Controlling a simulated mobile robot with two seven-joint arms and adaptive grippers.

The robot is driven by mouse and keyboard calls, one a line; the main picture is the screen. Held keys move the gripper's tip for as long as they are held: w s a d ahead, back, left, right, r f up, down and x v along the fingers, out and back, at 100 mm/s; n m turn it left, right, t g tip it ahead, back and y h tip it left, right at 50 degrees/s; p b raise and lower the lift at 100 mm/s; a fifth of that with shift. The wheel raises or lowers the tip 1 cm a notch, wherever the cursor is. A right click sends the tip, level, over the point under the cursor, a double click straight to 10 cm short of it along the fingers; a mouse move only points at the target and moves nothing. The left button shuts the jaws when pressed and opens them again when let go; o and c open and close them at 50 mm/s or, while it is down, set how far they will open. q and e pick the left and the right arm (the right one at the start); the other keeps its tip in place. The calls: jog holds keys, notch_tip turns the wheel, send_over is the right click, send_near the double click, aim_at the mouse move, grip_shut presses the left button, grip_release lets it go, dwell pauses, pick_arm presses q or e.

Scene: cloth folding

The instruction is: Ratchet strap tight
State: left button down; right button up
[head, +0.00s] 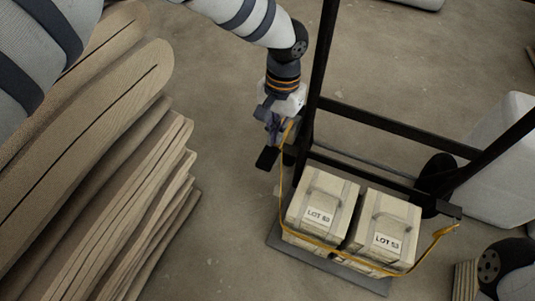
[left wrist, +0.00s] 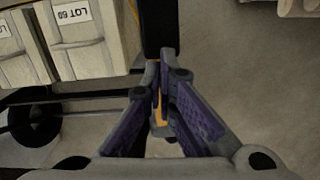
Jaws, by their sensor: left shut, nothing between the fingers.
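A yellow-orange strap (head: 283,190) runs down the left side of two pale labelled cases (head: 316,212) (head: 385,232). It passes across their front and up to a loose-looking end (head: 446,230) at the right. The cases stand on the plate (head: 330,270) of a black hand-truck frame (head: 395,130). My left gripper (head: 273,133) is at the frame's left upright by the strap's upper end, its purple fingers shut. A black piece (head: 267,158) sits just below the fingers; I cannot tell whether it is the ratchet handle. The left wrist view shows the closed fingers (left wrist: 160,105) with orange behind them. My right gripper is out of view.
A stack of folded brown padded blankets (head: 110,160) fills the left. A white rounded container (head: 495,150) stands at the right behind the frame's wheel (head: 437,172). Bare concrete floor (head: 220,120) lies between the blankets and the frame.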

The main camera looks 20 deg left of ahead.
pick_arm(q)
notch_tip(320, 180, up, 8)
jog(key=shift+w+r, duration=0.2)
jog(key=shift+w, duration=0.15)
jog(key=shift+f, duration=0.1)
dwell(0.4)
